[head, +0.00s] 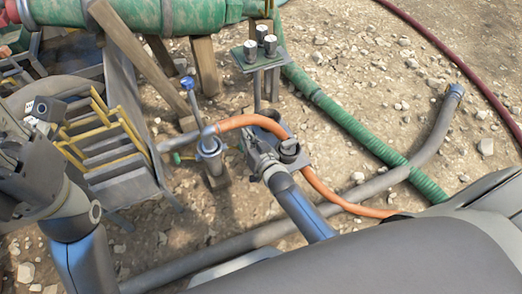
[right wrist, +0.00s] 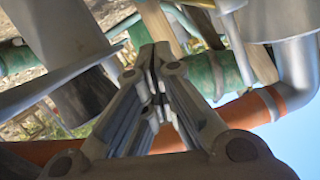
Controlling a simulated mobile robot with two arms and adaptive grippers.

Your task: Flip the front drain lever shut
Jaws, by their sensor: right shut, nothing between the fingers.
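Which lever is the front drain one is not clear. My right gripper (head: 250,140) is just right of the valve, below the orange hose, apart from the lever's tip. Its fingers (right wrist: 158,52) are closed together and empty in the right wrist view. My left gripper (head: 12,135) is at the left edge, its fingers partly cut off and unclear.
An orange hose (head: 325,194) curves around my right gripper. A grey pipe (head: 395,175) and green hose (head: 350,135) cross the stony ground. A yellow-railed metal rack (head: 115,150) stands left of the valve. A green tank (head: 140,14) rests on wooden supports behind.

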